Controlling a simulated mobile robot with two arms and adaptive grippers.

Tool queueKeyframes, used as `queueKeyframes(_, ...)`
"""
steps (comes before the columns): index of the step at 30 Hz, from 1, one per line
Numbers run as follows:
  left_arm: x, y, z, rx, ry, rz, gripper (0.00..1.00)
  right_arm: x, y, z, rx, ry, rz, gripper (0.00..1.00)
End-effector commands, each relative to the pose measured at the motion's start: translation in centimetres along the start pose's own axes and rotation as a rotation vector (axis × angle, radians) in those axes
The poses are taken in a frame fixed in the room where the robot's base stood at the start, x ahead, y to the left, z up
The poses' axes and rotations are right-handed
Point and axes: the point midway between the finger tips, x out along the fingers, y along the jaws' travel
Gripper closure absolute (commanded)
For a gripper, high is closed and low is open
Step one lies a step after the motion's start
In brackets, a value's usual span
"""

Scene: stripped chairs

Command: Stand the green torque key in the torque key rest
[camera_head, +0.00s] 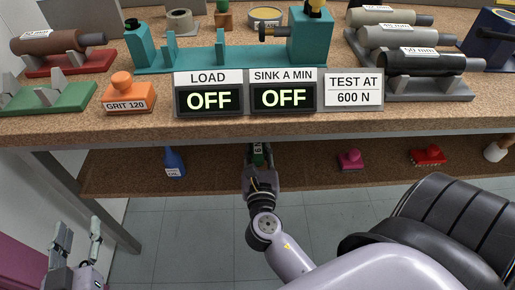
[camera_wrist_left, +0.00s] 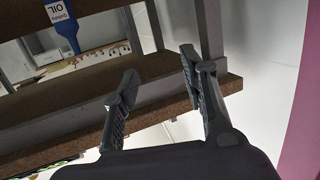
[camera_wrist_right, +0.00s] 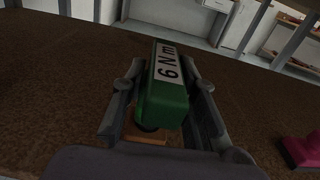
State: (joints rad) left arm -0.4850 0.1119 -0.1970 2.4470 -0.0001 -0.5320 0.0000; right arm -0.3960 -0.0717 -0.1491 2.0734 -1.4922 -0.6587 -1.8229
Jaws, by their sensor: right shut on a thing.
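The green torque key (camera_wrist_right: 165,98), labelled 6 N m, sits between the fingers of my right gripper (camera_wrist_right: 163,105) in the right wrist view. That gripper is shut on it, above the lower shelf. A small tan wooden block (camera_wrist_right: 146,136) shows below the key's head; I cannot tell whether it is the torque key rest or whether the key touches it. In the head view my right gripper (camera_head: 260,172) reaches under the bench top, with a little of the green key (camera_head: 258,155) showing. My left gripper (camera_head: 78,238) is open and empty at the lower left.
The lower shelf (camera_head: 310,162) holds a blue oil bottle (camera_head: 174,162), a pink item (camera_head: 350,160) and a red item (camera_head: 428,155). The bench top's front edge (camera_head: 430,118) overhangs it. A black padded seat (camera_head: 450,225) stands at right.

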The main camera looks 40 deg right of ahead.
Motion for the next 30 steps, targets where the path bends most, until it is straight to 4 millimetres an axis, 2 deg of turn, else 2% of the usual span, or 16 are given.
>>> queueKeyframes(11, 0.1, 0.2, -1.1, -0.002, 0.062, 0.004, 0.6, 0.0, 0.0, -0.3, 0.0, -0.002, 0.0, 1.0)
queueKeyframes(12, 0.1, 0.2, -1.3, -0.002, 0.065, 0.004, 0.6, 0.0, 0.0, -0.3, 0.0, -0.002, 0.0, 0.7)
queueKeyframes(21, 0.2, 0.2, -1.2, -0.001, 0.063, 0.004, 0.6, 0.0, 0.0, -0.3, 0.0, -0.001, 0.0, 0.5)
queueKeyframes(30, 0.2, 0.0, -1.2, 0.001, 0.062, 0.001, 0.6, -0.1, 0.0, -0.4, -0.001, 0.002, 0.0, 0.5)
